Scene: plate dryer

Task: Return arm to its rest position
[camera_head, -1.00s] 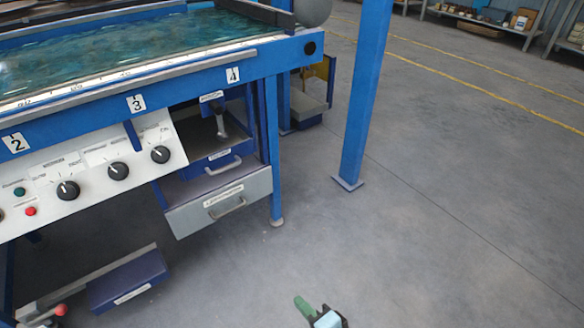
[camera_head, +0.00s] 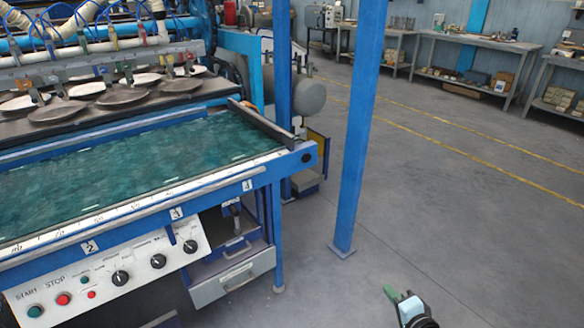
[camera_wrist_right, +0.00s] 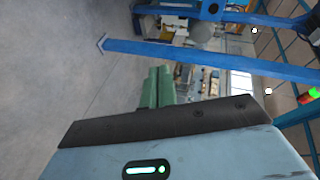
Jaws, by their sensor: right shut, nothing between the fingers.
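My right gripper (camera_head: 391,293) shows at the bottom right of the head view, low over the bare floor, with its green fingers pointing up and left. In the right wrist view its two green fingers (camera_wrist_right: 158,88) lie side by side, shut and with nothing between them. It is apart from the blue machine and from the blue post. My left gripper is not in the head view.
The blue plate dryer (camera_head: 150,205) fills the left, with a control panel (camera_head: 110,275) and a grey drawer (camera_head: 233,278) pulled out. A blue post (camera_head: 360,130) stands right of it. Workbenches (camera_head: 465,45) line the back. The grey floor at right is clear.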

